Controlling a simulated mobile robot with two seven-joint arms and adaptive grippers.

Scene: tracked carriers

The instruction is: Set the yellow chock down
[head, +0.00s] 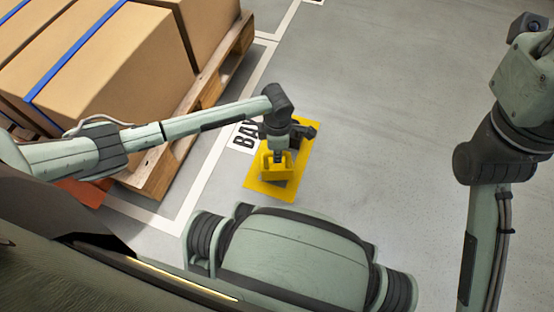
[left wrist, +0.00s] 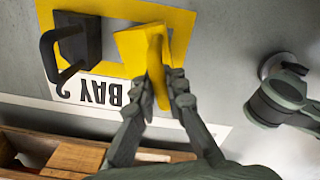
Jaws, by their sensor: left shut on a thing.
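My left gripper (head: 276,154) is shut on the handle of the yellow chock (head: 273,170), over the near part of a yellow rectangle (head: 289,188) on the floor. In the left wrist view the gripper (left wrist: 160,88) has its fingers on either side of the handle of the yellow chock (left wrist: 131,45). I cannot tell whether the chock touches the surface below. A black chock (left wrist: 80,38) with a handle stands on the yellow rectangle beside it, apart from it. My right gripper is out of view.
A floor label reading BAY (head: 245,137) adjoins the yellow rectangle. A wooden pallet (head: 205,110) with strapped cardboard boxes (head: 120,75) stands at the left, inside white floor lines. The grey floor (head: 400,110) to the right is clear.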

